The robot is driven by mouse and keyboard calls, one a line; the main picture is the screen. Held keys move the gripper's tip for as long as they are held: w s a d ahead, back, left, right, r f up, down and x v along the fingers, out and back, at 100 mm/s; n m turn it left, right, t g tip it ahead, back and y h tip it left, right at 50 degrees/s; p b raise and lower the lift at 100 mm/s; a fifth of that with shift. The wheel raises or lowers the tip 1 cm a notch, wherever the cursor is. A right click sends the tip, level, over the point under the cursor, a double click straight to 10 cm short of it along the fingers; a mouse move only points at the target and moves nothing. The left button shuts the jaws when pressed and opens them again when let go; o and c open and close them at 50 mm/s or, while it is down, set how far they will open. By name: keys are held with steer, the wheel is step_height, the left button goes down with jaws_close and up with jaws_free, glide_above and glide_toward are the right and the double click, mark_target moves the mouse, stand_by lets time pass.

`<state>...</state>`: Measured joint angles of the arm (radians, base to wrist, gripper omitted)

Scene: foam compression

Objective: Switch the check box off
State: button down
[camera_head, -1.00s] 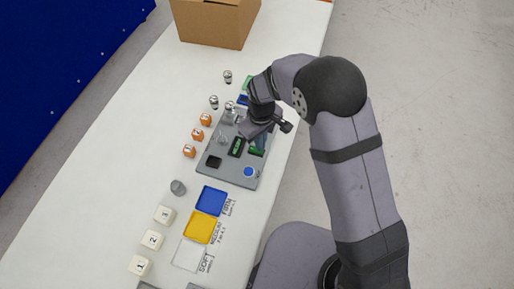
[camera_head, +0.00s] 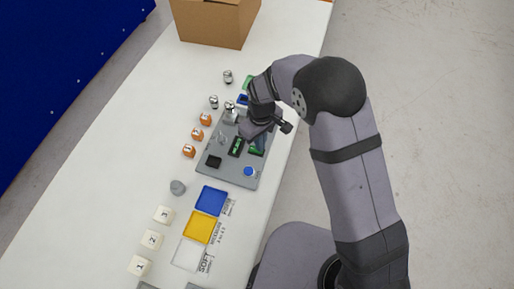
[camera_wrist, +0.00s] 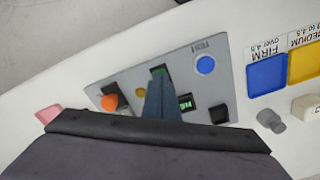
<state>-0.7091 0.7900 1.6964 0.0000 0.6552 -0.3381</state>
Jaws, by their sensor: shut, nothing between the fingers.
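The check box (camera_head: 224,174) is a flat grey panel on the white table, also seen in the wrist view (camera_wrist: 225,85). It carries a blue round button (camera_wrist: 206,65), a green-lit display (camera_wrist: 186,102), a black square part (camera_wrist: 219,113) and an orange knob (camera_wrist: 110,102). A dark green part (camera_wrist: 158,70) shows right at my fingertips. My gripper (camera_wrist: 160,82) is shut and empty, pointing at that green part. Whether it touches the part cannot be told. In the head view my gripper (camera_head: 258,144) hides part of the panel's upper right.
A blue tray (camera_head: 211,200), a yellow tray (camera_head: 200,227) and a clear tray (camera_head: 187,254) lie below the panel. Numbered white blocks (camera_head: 152,240), orange-marked pieces (camera_head: 197,134) and metal weights (camera_head: 214,102) stand to the left. A cardboard box (camera_head: 214,22) is at the back.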

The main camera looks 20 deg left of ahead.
steer(key=shift+f+b, duration=0.35)
steer(key=shift+f, duration=0.25)
steer(key=shift+r, duration=0.1)
stand_by(0.3)
step_height(320, 180, up, 7)
steer(key=p, duration=0.5)
steer(key=shift+p, duration=0.35)
stand_by(0.5)
